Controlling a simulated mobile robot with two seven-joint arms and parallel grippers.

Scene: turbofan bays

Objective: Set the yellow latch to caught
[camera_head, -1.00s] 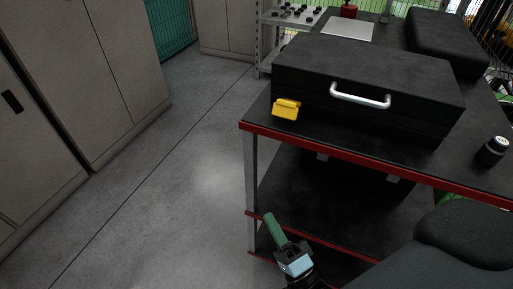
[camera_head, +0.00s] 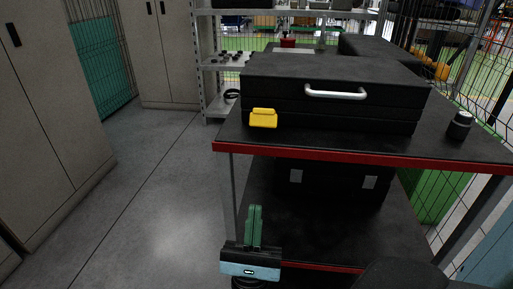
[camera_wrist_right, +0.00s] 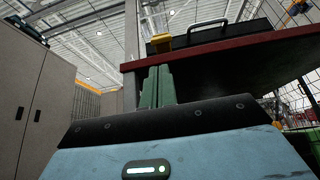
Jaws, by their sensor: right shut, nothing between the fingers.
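The yellow latch (camera_head: 263,118) is on the front left of a black case (camera_head: 340,92) with a silver handle, on the workbench top. It also shows in the right wrist view (camera_wrist_right: 160,42), above the fingers. Whether the latch is caught is too small to tell. My right gripper (camera_head: 254,210) has green fingers pressed together, with nothing between them. It is below and in front of the bench's red edge, lower than the latch and apart from it. In the right wrist view the fingers (camera_wrist_right: 157,72) point up toward the bench edge. My left gripper is not in view.
The red bench edge (camera_head: 350,157) lies between my right gripper and the latch. A lower shelf (camera_head: 330,225) sits under the benchtop. A black cylinder (camera_head: 459,125) stands at right on the bench. Grey cabinets (camera_head: 50,110) line the left, with clear floor (camera_head: 150,200) between.

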